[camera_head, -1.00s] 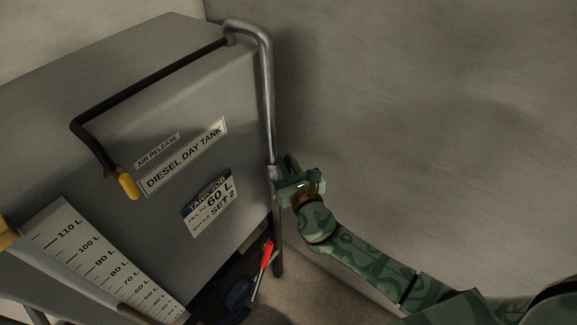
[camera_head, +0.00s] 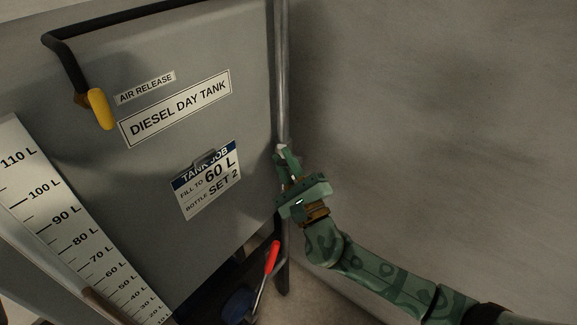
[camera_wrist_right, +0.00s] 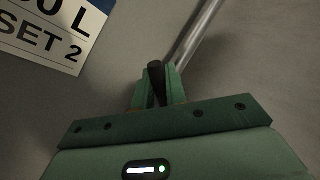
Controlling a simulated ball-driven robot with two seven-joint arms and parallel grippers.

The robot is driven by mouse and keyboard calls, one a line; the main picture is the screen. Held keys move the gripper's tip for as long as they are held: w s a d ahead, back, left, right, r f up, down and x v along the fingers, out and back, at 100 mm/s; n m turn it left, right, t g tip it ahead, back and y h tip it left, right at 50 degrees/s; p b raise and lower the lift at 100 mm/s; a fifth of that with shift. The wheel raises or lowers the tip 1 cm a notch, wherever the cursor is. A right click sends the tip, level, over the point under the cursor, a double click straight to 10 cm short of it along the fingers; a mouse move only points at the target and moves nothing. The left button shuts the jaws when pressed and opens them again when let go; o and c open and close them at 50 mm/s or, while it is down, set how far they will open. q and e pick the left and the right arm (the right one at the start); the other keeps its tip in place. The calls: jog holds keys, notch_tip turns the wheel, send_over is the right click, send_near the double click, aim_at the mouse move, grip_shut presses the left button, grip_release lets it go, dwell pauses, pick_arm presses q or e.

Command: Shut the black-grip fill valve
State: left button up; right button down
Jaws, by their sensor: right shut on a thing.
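The black grip of the fill valve (camera_wrist_right: 155,72) shows in the right wrist view, between the two fingers of my right gripper (camera_wrist_right: 160,92). The fingers are shut on it. In the head view my right gripper (camera_head: 285,165) is at the vertical steel fill pipe (camera_head: 282,80), beside the right edge of the grey tank. There the gripper hides the grip and most of the valve body. My left gripper is not in view.
The grey diesel day tank (camera_head: 150,165) fills the left side. It carries a job card (camera_head: 208,185), a level scale (camera_head: 70,220) and a yellow-handled air release valve (camera_head: 101,109). A red-handled thing (camera_head: 272,257) is low beside the pipe. A bare wall stands at the right.

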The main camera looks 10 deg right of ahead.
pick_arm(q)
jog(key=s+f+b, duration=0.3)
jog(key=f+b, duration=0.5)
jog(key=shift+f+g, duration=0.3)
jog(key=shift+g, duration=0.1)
pick_arm(e)
jog(key=shift+s+a+f+n+g+y, duration=0.2)
jog(key=shift+f+n+g+y, duration=0.4)
jog(key=shift+n+y, duration=1.2)
jog(key=shift+s+a+f+n+g+y, duration=0.15)
jog(key=shift+f+n+y, duration=0.85)
jog(key=shift+n, duration=1.4)
jog(key=shift+s+a+f+n+g+y, duration=0.15)
jog(key=shift+f+n+g+y, duration=0.4)
jog(key=shift+n+y, duration=1.25)
jog(key=shift+f+n, duration=0.1)
jog(key=shift+n, duration=0.3)
jog(key=c, duration=1.5)
grip_release()
jog(key=shift+w, duration=0.1)
pick_arm(q)
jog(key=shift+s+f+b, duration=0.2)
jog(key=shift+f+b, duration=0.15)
jog(key=shift+b, duration=0.05)
pick_arm(e)
jog(key=v, duration=1.6)
jog(key=shift+s, duration=0.25)
